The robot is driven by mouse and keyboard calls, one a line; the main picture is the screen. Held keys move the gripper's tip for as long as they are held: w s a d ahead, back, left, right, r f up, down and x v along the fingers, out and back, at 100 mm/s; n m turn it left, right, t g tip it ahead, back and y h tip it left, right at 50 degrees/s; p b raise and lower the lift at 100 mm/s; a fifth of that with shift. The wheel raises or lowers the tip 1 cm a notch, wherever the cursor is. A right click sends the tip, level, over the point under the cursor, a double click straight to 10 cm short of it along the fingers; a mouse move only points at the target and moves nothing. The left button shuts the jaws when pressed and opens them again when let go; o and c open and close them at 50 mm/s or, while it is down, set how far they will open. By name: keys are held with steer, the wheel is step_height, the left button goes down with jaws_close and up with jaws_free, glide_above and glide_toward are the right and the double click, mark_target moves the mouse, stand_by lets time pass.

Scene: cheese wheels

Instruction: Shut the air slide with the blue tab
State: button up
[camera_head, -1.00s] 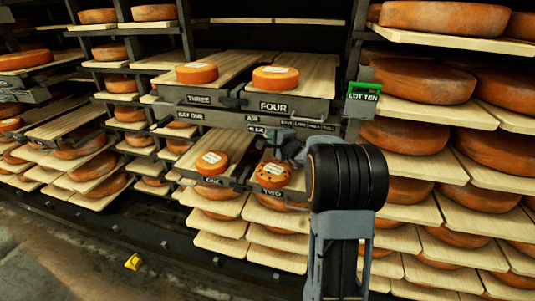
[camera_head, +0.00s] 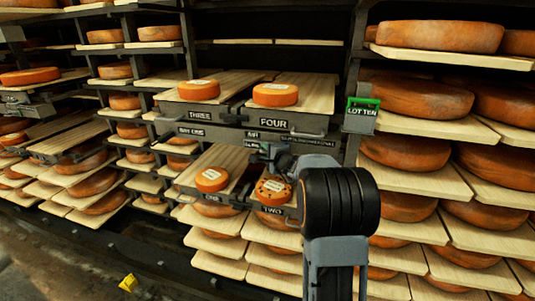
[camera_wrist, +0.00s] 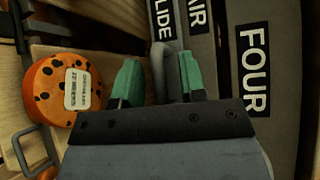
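My gripper (camera_head: 264,156) is in front of the rack, just below the labels under the upper shelf. In the wrist view my gripper (camera_wrist: 158,82) has its two green fingertips apart. A grey bar, like a handle, shows between them, close to the right finger; I cannot tell whether they touch. The AIR SLIDE label (camera_wrist: 160,19) is just beyond the fingers and is partly cut off by the frame edge. The AIR label (camera_head: 252,135) also shows in the head view. I cannot make out a blue tab; my gripper and arm cover part of that area.
A spotted cheese (camera_wrist: 48,100) with a white label lies left of my fingers, on shelf TWO. The FOUR panel (camera_head: 290,123) is above my gripper and bears a cheese (camera_head: 275,95). Shelf ONE holds another cheese (camera_head: 212,180). Loaded racks stand on both sides.

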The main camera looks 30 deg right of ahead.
steer(key=s+r+b, duration=0.2)
steer(key=s, duration=1.1)
steer(key=shift+s+d, duration=0.25)
steer(key=shift+s, duration=0.05)
steer(key=s+a+f+n+g+y+p, duration=0.35)
steer(key=s+a+f+n+g, duration=0.65)
steer(key=a, duration=0.4)
steer(key=s+a+r+n+g+h+p, duration=0.2)
steer(key=s+a+r+n+h+p, duration=0.2)
steer(key=s+n, duration=0.5)
step_height(320, 180, up, 2)
steer(key=shift+a+r+g, duration=0.15)
steer(key=shift+a+g, duration=0.25)
steer(key=shift+a, duration=0.5)
